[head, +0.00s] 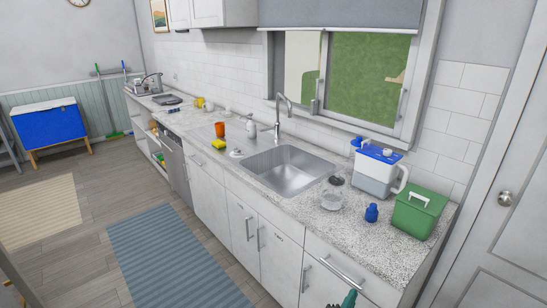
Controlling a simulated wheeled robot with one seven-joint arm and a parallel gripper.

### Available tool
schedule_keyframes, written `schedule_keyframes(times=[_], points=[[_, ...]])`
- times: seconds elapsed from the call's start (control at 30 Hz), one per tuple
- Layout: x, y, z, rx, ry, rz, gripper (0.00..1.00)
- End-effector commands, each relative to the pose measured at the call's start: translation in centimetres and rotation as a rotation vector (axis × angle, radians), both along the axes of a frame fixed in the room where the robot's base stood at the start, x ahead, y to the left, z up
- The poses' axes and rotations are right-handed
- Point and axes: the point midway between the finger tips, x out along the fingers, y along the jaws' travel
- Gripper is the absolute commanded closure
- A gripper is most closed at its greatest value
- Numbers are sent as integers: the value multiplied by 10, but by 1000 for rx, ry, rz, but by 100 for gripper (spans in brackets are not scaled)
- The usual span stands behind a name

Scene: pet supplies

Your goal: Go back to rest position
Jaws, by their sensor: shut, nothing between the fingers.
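The task names no object. A small dark teal piece (348,299) shows at the bottom edge in front of the cabinet doors. It is cut off by the frame, and I cannot tell what it is.
The sink (285,170) is empty. A blue rug (170,255) lies on open floor at left.

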Motion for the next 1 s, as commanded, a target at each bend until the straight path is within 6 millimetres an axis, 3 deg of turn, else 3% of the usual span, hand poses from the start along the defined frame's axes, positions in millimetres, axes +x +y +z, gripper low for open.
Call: schedule_keyframes(times=[0.03,0.2,0.43,0.67,1.0], points=[[-18,-14,4,-66,19,6,100],[-64,-33,21,-266,77,46,100],[-128,-29,35,-498,159,125,100],[-193,2,39,-678,236,229,100],[-299,80,39,-844,328,404,100]])
